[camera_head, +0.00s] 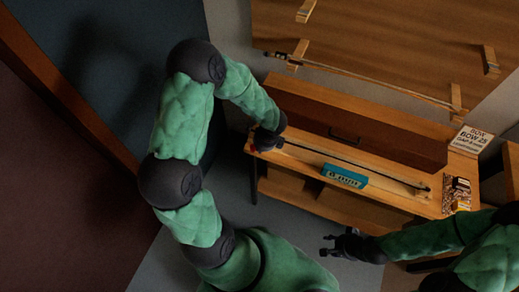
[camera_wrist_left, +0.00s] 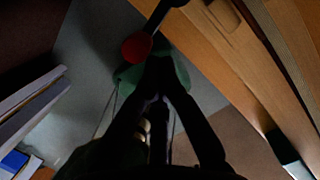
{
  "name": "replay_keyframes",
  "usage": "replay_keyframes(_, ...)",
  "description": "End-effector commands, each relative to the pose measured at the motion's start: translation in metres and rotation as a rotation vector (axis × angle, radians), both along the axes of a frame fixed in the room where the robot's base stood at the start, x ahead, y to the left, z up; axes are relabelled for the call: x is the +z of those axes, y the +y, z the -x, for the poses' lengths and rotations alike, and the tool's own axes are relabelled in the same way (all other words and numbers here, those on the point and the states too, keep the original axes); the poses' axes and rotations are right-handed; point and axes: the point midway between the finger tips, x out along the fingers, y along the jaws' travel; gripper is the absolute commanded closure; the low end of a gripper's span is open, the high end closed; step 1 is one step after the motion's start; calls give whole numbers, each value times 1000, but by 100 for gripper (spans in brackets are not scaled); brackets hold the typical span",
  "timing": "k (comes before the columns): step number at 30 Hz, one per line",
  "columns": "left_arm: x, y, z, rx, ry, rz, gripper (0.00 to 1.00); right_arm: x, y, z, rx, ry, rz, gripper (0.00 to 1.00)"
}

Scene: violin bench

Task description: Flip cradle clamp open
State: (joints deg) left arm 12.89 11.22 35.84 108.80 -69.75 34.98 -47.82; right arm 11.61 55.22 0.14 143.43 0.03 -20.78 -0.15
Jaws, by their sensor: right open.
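My left gripper (camera_head: 268,138) is at the left end of the bench, by the near end of a long dark bow (camera_head: 340,159). A small red part (camera_head: 252,147) shows beside it; in the left wrist view it is a round red piece (camera_wrist_left: 137,47) on a dark bar (camera_wrist_left: 163,14), close to the fingertips. I cannot tell whether this is the cradle clamp, or whether the gripper touches it. The left fingers (camera_wrist_left: 159,68) are dark, and their gap is unclear. My right gripper (camera_head: 340,243) is open and empty in front of the bench.
The wooden bench (camera_head: 300,163) carries a long brown case (camera_head: 350,125), a teal box (camera_head: 344,176), a lettered sign (camera_head: 470,139) and a patterned item (camera_head: 457,195) at right. Another bow (camera_head: 385,87) hangs on wall pegs. The floor before the bench is clear.

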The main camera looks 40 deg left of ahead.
Motion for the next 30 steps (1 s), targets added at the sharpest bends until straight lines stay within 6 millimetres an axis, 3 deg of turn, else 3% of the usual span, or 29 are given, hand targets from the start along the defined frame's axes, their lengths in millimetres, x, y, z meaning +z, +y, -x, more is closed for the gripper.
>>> replay_keyframes(17,6,0,-6,1,-1,0,100,6,0,0,0,0,0,58)
replay_keyframes(30,61,-20,-13,4,-2,-1,100,52,0,0,0,0,0,58)
